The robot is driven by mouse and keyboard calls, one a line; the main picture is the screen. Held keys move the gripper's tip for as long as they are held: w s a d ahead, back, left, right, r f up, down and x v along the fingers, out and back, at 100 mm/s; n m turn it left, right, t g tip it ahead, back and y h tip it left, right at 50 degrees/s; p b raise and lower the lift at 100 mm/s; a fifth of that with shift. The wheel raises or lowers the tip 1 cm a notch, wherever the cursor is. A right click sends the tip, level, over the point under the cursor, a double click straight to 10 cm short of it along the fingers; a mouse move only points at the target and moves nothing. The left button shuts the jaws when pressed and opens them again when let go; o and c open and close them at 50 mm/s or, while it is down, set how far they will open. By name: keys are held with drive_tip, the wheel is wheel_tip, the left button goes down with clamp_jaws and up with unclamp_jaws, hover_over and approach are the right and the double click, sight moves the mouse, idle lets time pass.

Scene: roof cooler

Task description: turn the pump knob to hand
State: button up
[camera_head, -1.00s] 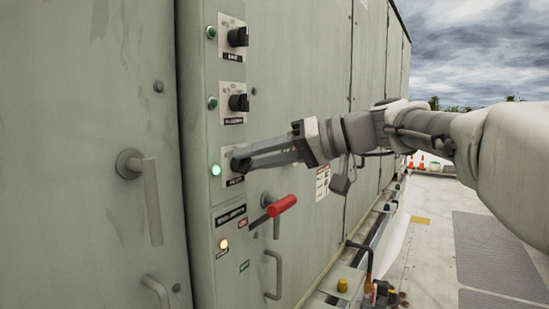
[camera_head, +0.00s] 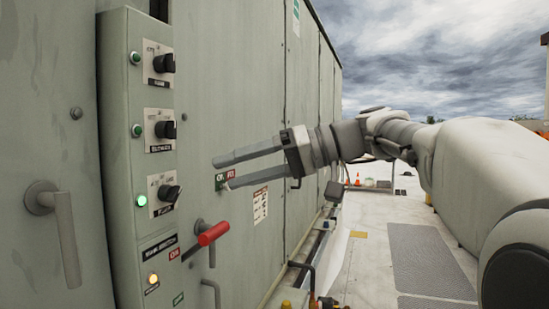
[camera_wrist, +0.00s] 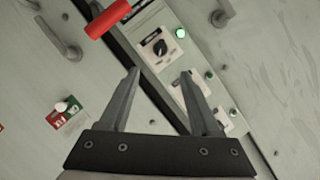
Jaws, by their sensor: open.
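Three black selector knobs sit in a column on the grey control panel: a top knob (camera_head: 164,63), a middle knob (camera_head: 166,129) and a bottom knob (camera_head: 169,192). Their labels are too small to read surely, so I cannot confirm which is the pump knob. The bottom knob has a lit green lamp (camera_head: 141,200) beside it and looks tilted; its setting is unreadable. It also shows in the wrist view (camera_wrist: 160,47), beyond the fingertips. My gripper (camera_head: 222,174) is open and empty, to the right of the bottom knob, apart from it.
A red-handled lever (camera_head: 213,234) sticks out below the knobs, near a lit amber lamp (camera_head: 153,279). A door handle (camera_head: 60,225) is at left. A red and green plate (camera_head: 224,178) lies behind my fingers.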

drive_tip(key=w+v, duration=0.1)
drive_tip(key=v, duration=0.6)
drive_tip(key=shift+s+d+r, duration=0.15)
drive_tip(key=shift+s+d, duration=0.25)
drive_tip(key=shift+s, duration=0.15)
drive_tip(key=s+d+f+m+t+h, duration=0.1)
drive_tip(key=s+d+f+m+h, duration=0.1)
drive_tip(key=s+f+h, duration=0.3)
drive_tip(key=s+d+f+m+t+h+p, duration=0.1)
drive_tip(key=s+d+f+m+h, duration=0.2)
drive_tip(key=s+f, duration=0.4)
drive_tip(key=s+d+f+m+t+h+p, duration=0.1)
drive_tip(key=s+d+f+h, duration=0.3)
drive_tip(key=f, duration=1.3)
drive_tip(key=s+m+h, duration=0.1)
drive_tip(key=s+h, duration=0.1)
drive_tip(key=shift+s+d+m+t+h, duration=0.3)
drive_tip(key=shift+d+t, duration=0.05)
drive_tip(key=shift+t, duration=0.05)
drive_tip(key=shift+f, duration=0.1)
drive_tip(key=shift+c, duration=0.3)
